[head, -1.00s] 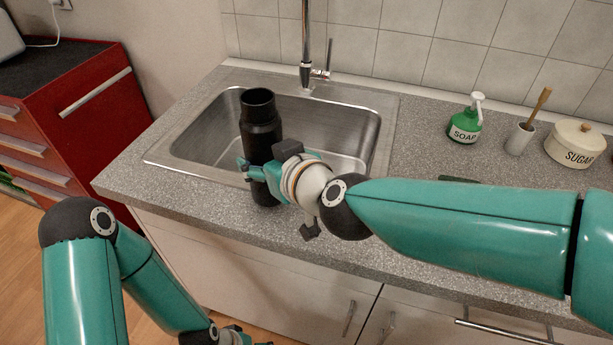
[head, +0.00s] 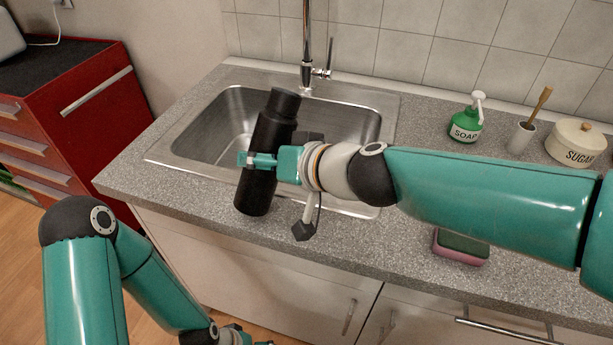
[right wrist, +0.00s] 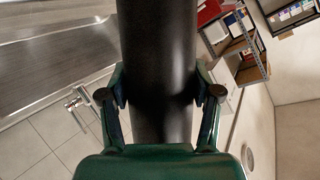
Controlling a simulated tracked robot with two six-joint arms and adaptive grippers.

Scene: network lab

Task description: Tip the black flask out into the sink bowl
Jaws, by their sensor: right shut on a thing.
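The black flask (head: 273,132) is held by my right gripper (head: 258,161) at the front edge of the sink. It is tilted, its narrower mouth end leaning away toward the back and right. In the right wrist view, the fingers (right wrist: 161,97) close on both sides of the dark flask body (right wrist: 158,60). The steel sink bowl (head: 217,122) lies behind and beside the flask, with part of it hidden by flask and arm. My left gripper (head: 238,338) is low at the bottom edge, below the counter and partly cut off; its fingers are not clear.
A tall faucet (head: 306,50) stands behind the bowl. A red cabinet (head: 95,110) stands at left.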

